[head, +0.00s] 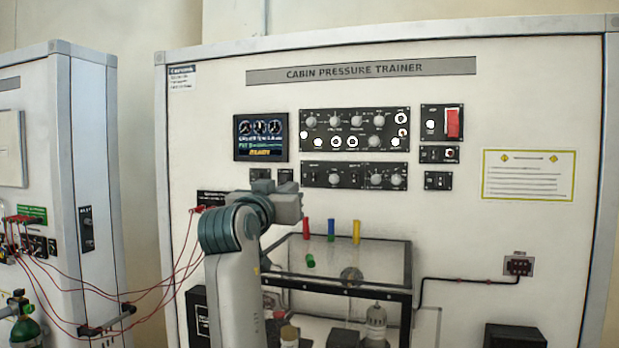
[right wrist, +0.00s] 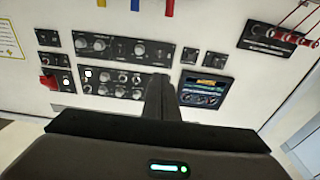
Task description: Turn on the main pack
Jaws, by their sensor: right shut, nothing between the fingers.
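The cabin pressure trainer panel (head: 450,235) fills the middle and right of the head view. Its upper black control panel (head: 355,131) carries knobs and several lit white buttons, and a second black panel (head: 354,176) sits below it. Both show upside down in the right wrist view, the upper one (right wrist: 118,84) left of my fingers. I cannot read which control is the main pack. My right gripper (right wrist: 161,82) is shut and empty, its fingers pointing toward the panel between the controls and the display. In the head view its fingers are hidden. My left gripper is out of view.
A display (head: 260,137) reads READY. A red guarded switch (head: 453,123) is at the upper right. A glass-topped box (head: 385,258) with small colored pieces stands below the controls. Red cables (head: 145,292) hang at the left. A yellow-edged placard (head: 528,175) is at the right.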

